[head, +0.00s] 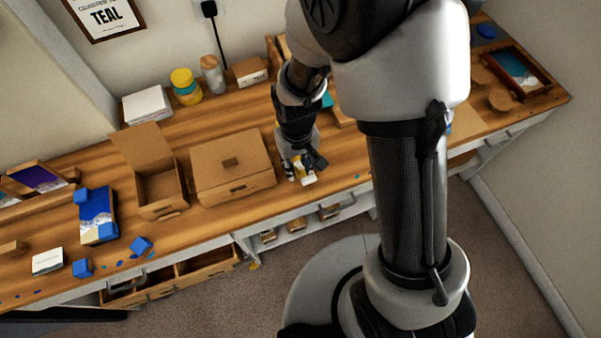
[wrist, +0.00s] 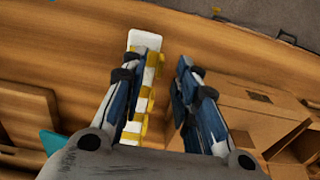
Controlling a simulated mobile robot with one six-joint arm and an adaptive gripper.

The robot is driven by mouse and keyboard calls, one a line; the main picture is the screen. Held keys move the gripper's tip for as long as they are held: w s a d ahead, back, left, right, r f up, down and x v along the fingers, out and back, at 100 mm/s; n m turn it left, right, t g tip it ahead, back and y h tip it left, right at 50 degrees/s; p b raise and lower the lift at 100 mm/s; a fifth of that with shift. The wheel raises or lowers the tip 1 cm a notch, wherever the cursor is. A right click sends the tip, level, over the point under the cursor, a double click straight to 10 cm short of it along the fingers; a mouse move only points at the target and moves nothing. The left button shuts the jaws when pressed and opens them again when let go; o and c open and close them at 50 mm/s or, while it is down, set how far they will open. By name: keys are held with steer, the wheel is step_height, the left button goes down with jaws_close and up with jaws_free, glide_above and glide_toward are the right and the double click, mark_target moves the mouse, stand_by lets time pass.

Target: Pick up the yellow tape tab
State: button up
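A white strip with several yellow tape tabs lies on the wooden bench; a yellow tab (wrist: 152,59) shows beside my gripper's left finger in the wrist view, and the strip's bare white end (wrist: 144,40) shows beyond. That finger hides part of the strip and its tabs. The white and yellow strip (head: 306,175) also shows at the bench's front in the head view.
A closed cardboard box (head: 233,168) stands left of my gripper, with an open box (head: 158,188) beyond it. Blue cubes and a blue panel (head: 96,213) lie farther left. Jars (head: 186,88) stand at the back. A drawer (head: 207,262) is pulled out below the bench.

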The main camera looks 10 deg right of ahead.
step_height(320, 180, down, 2)
steer(key=shift+f, duration=0.15)
steer(key=shift+c, duration=0.5)
jaws_close()
